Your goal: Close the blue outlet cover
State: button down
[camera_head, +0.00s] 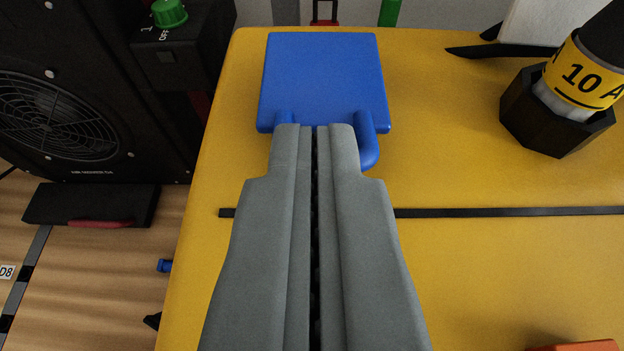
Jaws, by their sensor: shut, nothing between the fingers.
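The blue outlet cover (322,80) is a square blue plate on the yellow panel (470,150), in the upper middle of the picture. A rounded blue part shows at its lower edge, on both sides of my fingertips. My gripper (315,128) is shut with nothing between its grey fingers. Its tips overlap the lower edge of the cover in the picture. I cannot tell whether they touch it. The fingers hide the middle of the cover's lower edge and the surface right below it.
A black device with a fan grille (55,118) and a green knob (169,13) stands left of the panel. A dark plug with a yellow "10 A" band (583,75) is at the right. A thin black strip (500,212) crosses the panel. An orange object (580,346) shows at bottom right.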

jog(key=shift+f, duration=0.8)
jog(key=shift+s+r, duration=0.1)
jog(key=shift+s, duration=0.15)
jog(key=shift+s+r, duration=0.1)
jog(key=shift+s, duration=0.05)
